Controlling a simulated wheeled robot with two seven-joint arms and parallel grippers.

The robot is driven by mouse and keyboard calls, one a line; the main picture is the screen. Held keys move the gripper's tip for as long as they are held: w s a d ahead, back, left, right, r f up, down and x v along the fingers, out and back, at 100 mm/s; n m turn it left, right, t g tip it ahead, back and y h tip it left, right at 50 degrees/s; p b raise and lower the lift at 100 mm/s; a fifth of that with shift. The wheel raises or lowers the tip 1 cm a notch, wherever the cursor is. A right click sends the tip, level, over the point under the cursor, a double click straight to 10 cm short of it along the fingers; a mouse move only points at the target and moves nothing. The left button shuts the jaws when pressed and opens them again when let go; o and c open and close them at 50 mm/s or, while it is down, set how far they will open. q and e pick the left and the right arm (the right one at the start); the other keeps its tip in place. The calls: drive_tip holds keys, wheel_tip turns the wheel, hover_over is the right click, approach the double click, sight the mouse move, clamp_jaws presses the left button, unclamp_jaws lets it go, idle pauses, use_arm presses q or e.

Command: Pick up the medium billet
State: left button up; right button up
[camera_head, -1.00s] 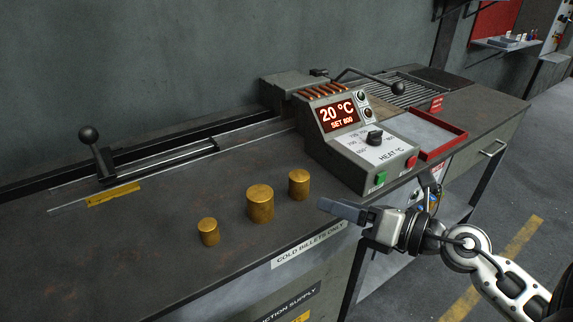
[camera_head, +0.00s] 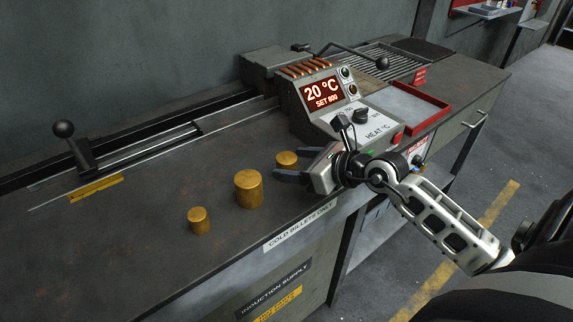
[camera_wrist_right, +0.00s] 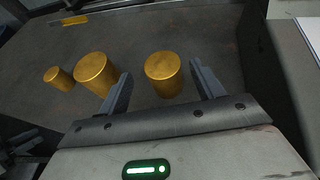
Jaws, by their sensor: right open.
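Three golden cylindrical billets stand upright on the dark bench. The medium billet (camera_head: 287,159) is the one farthest right in the head view. The largest billet (camera_head: 248,190) is in the middle and the smallest billet (camera_head: 199,221) is at the left. My right gripper (camera_head: 289,165) is open at the medium billet, whose lower part it hides in the head view. In the right wrist view the medium billet (camera_wrist_right: 163,75) shows between the two spread fingers, with gaps on both sides. The largest billet (camera_wrist_right: 95,72) is just outside the left finger. My left gripper is not in view.
The heater control box (camera_head: 335,105) reads 20 °C and stands close behind my right gripper. A red-rimmed tray (camera_head: 432,121) is to its right. A lever with a ball knob (camera_head: 64,130) is at the left. The bench left of the billets is clear.

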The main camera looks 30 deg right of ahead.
sight(279, 159)
drive_tip(key=x, duration=0.5)
drive_tip(key=shift+w+d+p, duration=0.15)
drive_tip(key=shift+w+p, duration=0.05)
drive_tip(key=shift+p, duration=0.2)
clamp_jaws()
drive_tip(key=shift+r, duration=0.15)
